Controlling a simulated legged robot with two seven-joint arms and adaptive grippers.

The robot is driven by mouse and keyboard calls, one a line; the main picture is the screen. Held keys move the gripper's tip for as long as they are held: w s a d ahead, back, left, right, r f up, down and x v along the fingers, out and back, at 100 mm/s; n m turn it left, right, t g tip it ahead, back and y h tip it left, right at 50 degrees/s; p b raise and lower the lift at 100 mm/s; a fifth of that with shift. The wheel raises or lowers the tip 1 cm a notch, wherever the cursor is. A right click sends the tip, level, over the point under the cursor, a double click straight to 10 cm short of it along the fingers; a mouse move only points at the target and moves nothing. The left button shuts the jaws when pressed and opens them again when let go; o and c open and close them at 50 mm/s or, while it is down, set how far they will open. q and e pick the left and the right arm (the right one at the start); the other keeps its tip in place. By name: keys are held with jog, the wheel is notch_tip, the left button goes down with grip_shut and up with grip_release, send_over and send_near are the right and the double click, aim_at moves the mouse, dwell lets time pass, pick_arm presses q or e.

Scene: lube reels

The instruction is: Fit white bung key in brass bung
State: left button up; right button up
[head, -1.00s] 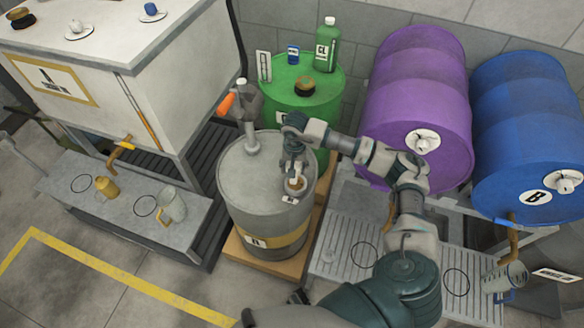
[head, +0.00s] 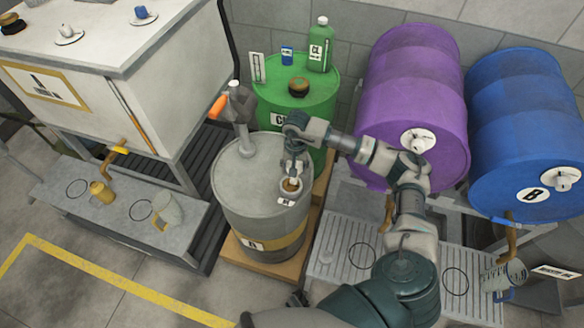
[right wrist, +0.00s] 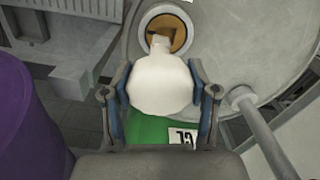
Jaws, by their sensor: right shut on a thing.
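My right gripper (right wrist: 161,88) is shut on the white bung key (right wrist: 160,80), with its fingers on either side of the key's broad head. The key's narrow end reaches the brass bung (right wrist: 166,30), set in a pale ring on the grey drum's top, and overlaps its middle. I cannot tell how deep the tip sits. In the head view my right gripper (head: 293,166) points down at the brass bung (head: 291,185) near the front right of the grey drum's top (head: 240,190). The key is mostly hidden there by the fingers. My left gripper is not in view.
A grey pump (head: 240,120) with an orange handle stands on the drum's top. A green drum (head: 297,95) with bottles is behind. Purple (head: 410,90) and blue (head: 525,130) drums lie at right. A white tank (head: 110,90) stands at left.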

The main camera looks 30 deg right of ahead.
jog(key=shift+d+f, duration=0.1)
jog(key=shift+d, duration=0.1)
jog(key=shift+a+r, duration=0.2)
jog(key=shift+a, duration=0.7)
jog(key=shift+d+f+b, duration=0.2)
jog(key=shift+d+b, duration=0.1)
jog(key=shift+d, duration=0.45)
jog(key=shift+a, duration=0.55)
jog(key=shift+f+b, duration=0.2)
jog(key=shift+b, duration=0.1)
jog(key=shift+d+f, duration=0.3)
jog(key=shift+f, duration=0.05)
jog(key=shift+d+r, duration=0.1)
jog(key=shift+r, duration=0.1)
jog(key=shift+a+r, duration=0.25)
jog(key=shift+r, duration=0.05)
